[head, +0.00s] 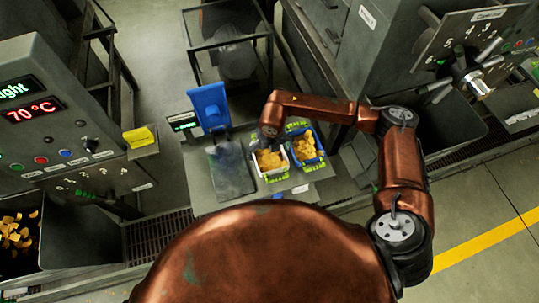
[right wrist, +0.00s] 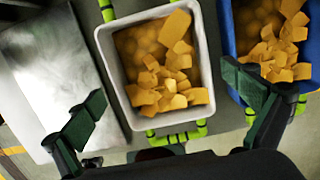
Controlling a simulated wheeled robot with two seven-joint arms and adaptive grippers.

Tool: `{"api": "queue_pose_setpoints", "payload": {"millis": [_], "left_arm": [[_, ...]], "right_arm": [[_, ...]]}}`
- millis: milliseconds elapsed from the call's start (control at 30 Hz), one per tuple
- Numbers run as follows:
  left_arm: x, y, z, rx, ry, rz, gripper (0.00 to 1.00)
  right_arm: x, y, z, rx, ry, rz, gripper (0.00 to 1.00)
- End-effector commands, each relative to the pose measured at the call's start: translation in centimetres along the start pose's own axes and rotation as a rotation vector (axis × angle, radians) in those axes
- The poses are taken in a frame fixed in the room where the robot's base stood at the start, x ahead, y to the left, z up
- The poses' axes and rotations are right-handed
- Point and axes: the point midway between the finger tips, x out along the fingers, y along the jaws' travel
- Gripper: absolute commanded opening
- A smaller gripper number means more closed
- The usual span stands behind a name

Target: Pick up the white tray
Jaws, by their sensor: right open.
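The white tray (head: 275,176) stands on the small table, filled with yellow-orange chunks. In the right wrist view the white tray (right wrist: 172,119) is near the middle, held in a green frame. My right gripper (head: 269,133) is above the white tray's far side in the head view. In the right wrist view my right gripper (right wrist: 174,108) is open and empty, with one dark green finger on each side of the tray's near end. Contact with the tray cannot be told. My left gripper is not in view.
A blue tray (right wrist: 232,62) of similar chunks stands close to the right of the white one. A flat plate (head: 231,171) lies to the left, with a blue upright thing (head: 210,108) behind it. Machines flank the table on both sides.

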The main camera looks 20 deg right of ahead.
Motion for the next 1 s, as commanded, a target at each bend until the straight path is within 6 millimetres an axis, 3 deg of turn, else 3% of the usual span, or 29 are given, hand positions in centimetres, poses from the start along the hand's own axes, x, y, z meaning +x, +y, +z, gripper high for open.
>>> {"api": "queue_pose_setpoints", "payload": {"millis": [33,200,467,1000], "left_arm": [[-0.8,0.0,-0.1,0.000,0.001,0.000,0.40],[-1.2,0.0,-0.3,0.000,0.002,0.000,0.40],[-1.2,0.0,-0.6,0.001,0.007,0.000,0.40],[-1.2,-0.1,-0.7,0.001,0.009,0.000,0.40]], "right_arm": [[0.5,0.0,0.1,0.002,0.003,-0.001,1.00],[2.6,-0.1,0.1,0.003,0.002,0.001,1.00],[3.1,-0.1,0.1,0.002,0.000,0.001,1.00],[3.0,-0.2,0.1,0.003,0.000,0.002,0.64]]}}
